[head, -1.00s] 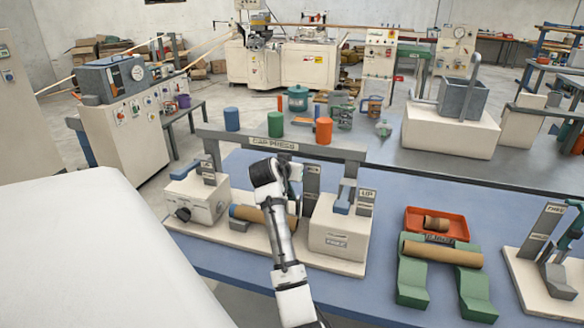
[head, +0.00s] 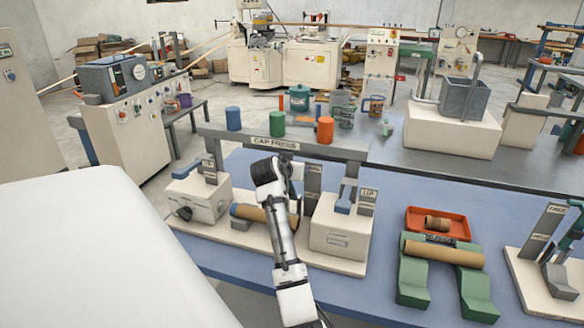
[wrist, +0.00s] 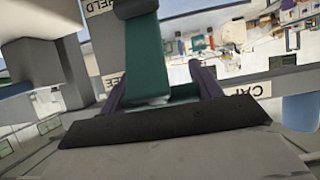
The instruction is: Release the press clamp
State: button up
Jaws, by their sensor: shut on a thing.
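The cap press (head: 275,145) stands on the blue bench, with a cardboard tube (head: 262,214) lying between its two pale end blocks. In the wrist view a green clamp lever (wrist: 147,60) stands between the dark fingers of my gripper (wrist: 160,92), which is shut on it. A grey plate beside the lever carries a partly cut-off label ending in "ELD" and a lower one ending in "EE". In the head view my own arm hides the gripper and most of the lever. The labelled plate (head: 312,180) shows just right of the arm.
Right of the press, green cradles (head: 412,280) hold another tube (head: 443,250), with an orange tray (head: 455,220) behind. A second labelled clamp stand (head: 541,230) is at the far right. Coloured cylinders stand behind the press beam. A large white surface fills the lower left.

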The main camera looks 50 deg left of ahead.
jog(key=shift+f, duration=0.55)
jog(key=o, duration=1.4)
jog(key=shift+r, duration=0.15)
jog(key=shift+s+d+r+p, duration=0.1)
jog(key=shift+s+r+p, duration=0.1)
jog(key=shift+r+p, duration=0.35)
jog(key=shift+s+d+r+p, duration=0.2)
jog(key=shift+s+r+p, duration=0.15)
jog(key=shift+r, duration=0.3)
jog(key=shift+s+d+r+p, duration=0.15)
jog(key=shift+s+r+p, duration=0.2)
jog(key=shift+r, duration=0.35)
jog(key=shift+s+d+r+p, duration=0.25)
jog(key=shift+r+p, duration=0.2)
jog(key=shift+r, duration=0.2)
jog(key=s+d+r, duration=0.1)
jog(key=r, duration=0.2)
jog(key=s+r, duration=0.2)
jog(key=r, duration=0.1)
jog(key=s+d+r, duration=0.1)
jog(key=r, duration=0.2)
jog(key=shift+s+d, duration=0.25)
jog(key=shift+d, duration=0.1)
jog(key=shift+s, duration=0.1)
jog(key=b+v, duration=0.5)
jog(key=v, duration=0.8)
jog(key=shift+s+d+r, duration=0.1)
jog(key=shift+s+d, duration=0.1)
jog(key=shift+s, duration=0.05)
